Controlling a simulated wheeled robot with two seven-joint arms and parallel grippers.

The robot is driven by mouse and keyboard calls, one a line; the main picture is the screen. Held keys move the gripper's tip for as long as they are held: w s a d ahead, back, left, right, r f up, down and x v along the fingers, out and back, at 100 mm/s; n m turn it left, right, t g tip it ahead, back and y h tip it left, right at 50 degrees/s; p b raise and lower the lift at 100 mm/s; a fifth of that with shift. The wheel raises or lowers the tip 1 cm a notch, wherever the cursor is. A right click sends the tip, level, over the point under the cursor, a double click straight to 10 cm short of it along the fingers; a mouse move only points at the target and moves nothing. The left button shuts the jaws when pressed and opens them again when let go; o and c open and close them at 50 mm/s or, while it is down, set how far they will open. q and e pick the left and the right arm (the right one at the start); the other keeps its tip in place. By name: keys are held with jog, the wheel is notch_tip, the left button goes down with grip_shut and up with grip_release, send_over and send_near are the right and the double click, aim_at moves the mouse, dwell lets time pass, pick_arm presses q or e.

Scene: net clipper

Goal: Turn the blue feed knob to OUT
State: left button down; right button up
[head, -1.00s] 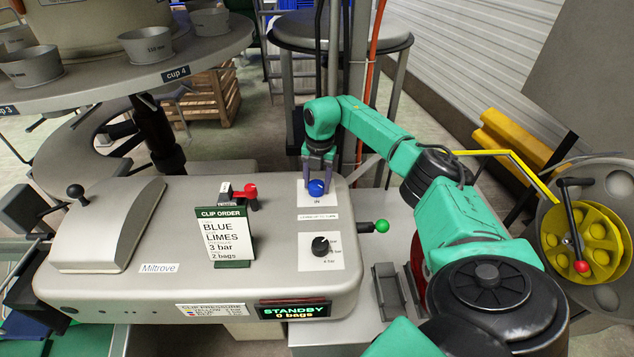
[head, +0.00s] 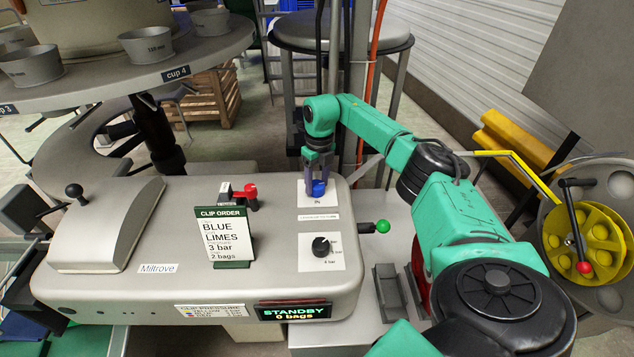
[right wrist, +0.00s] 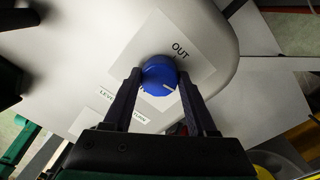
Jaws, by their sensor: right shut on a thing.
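The blue feed knob (head: 318,188) sits on a white label plate at the back right of the grey machine top. It also shows in the right wrist view (right wrist: 159,76), with the word OUT printed on the plate beside it. My right gripper (head: 319,183) reaches down over the knob and is shut on it; in the right wrist view one finger (right wrist: 159,84) stands on each side of the knob. The label under the knob in the head view is too small to read surely. My left gripper is not in view.
A black knob (head: 321,246) is in front of the blue one, and a green-tipped lever (head: 382,227) sticks out at the right. A clip order card (head: 224,236) and a red-handled valve (head: 249,192) stand to the left. The display (head: 293,313) reads STANDBY, 0 bags.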

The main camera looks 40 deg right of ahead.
aim_at(316, 182)
jog(key=n, duration=0.4)
jog(key=shift+n, duration=0.3)
jog(key=n, duration=0.3)
jog(key=shift+w+n, duration=0.1)
jog(key=shift+n, duration=0.2)
jog(key=n, duration=0.3)
jog(key=shift+r+n+g+b, duration=0.1)
jog(key=shift+n+g+b, duration=0.2)
jog(key=shift+b, duration=0.05)
jog(key=shift+a+n, duration=0.1)
jog(key=shift+n, duration=1.8)
jog(key=shift+h, duration=0.3)
jog(key=o, duration=1.4)
jog(key=shift+c, duration=0.2)
notch_tip(316, 182, up, 14)
jog(key=b, duration=0.1)
jog(key=shift+w+r+b, duration=0.25)
jog(key=shift+b, duration=0.15)
